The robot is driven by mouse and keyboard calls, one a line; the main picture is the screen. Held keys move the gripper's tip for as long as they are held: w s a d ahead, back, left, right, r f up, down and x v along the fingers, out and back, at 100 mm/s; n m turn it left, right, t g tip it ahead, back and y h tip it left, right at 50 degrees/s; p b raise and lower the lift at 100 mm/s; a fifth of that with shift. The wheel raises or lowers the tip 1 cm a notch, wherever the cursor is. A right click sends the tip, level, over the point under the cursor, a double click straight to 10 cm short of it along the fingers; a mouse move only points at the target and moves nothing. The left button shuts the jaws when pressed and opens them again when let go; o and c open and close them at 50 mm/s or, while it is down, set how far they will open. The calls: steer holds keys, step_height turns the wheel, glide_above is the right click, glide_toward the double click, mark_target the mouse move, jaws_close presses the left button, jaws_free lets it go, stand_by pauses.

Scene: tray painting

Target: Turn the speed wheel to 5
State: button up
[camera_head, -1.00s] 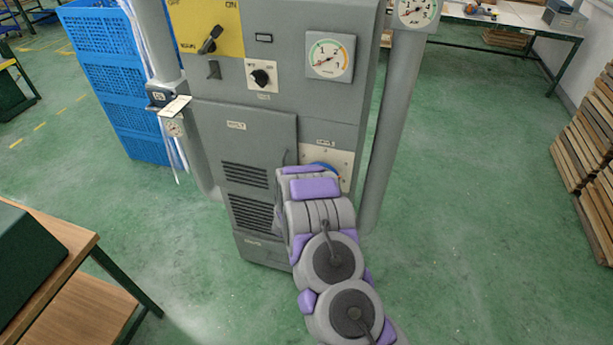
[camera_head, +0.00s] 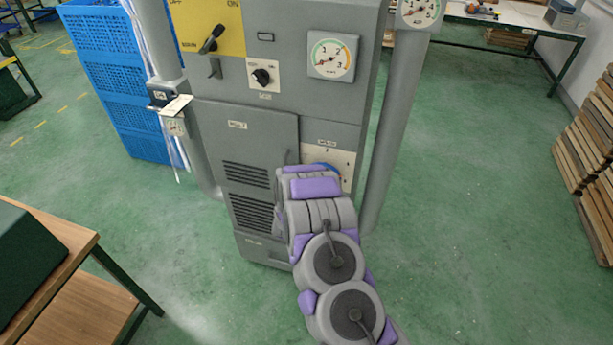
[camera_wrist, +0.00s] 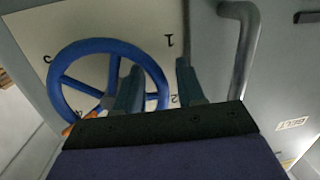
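The speed wheel is a blue spoked handwheel on a pale numbered plate. In the wrist view the wheel (camera_wrist: 88,47) fills the left half, with the plate seen rotated. An orange mark (camera_wrist: 68,130) shows at the wheel's lower left; the digits 1 and 2 show on the right. My gripper (camera_wrist: 158,66) has its two dark fingers apart, one overlapping the wheel's inside and one outside its right rim. The rim appears between them; contact cannot be told. In the head view only a blue sliver of the wheel (camera_head: 325,167) shows; my arm hides the rest and the gripper.
The wheel is on a grey machine cabinet (camera_head: 262,135) with a yellow switch panel (camera_head: 222,45), a small knob (camera_head: 262,76) and a gauge (camera_head: 331,57). A grey bent handle (camera_wrist: 245,45) is close right of my fingers. Blue crates (camera_head: 125,90) stand left; open floor lies right.

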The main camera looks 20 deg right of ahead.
steer(key=p+v, duration=0.1)
steer(key=v, duration=1.5)
steer(key=shift+s+a, duration=0.3)
steer(key=shift+w, duration=0.1)
steer(key=shift+c, duration=0.2)
steer(key=w+a+f+m+g+h+b, duration=0.2)
steer(key=w+a+m+g+h+b, duration=0.1)
steer(key=w+a+h+b, duration=0.25)
steer(key=shift+h, duration=0.25)
steer(key=b+x, duration=0.1)
steer(key=x, duration=0.4)
steer(key=s+b+x, duration=0.1)
steer(key=x, duration=0.5)
steer(key=d+b+x, duration=0.1)
steer(key=x, duration=0.4)
steer(key=shift+d, duration=0.3)
jaws_close()
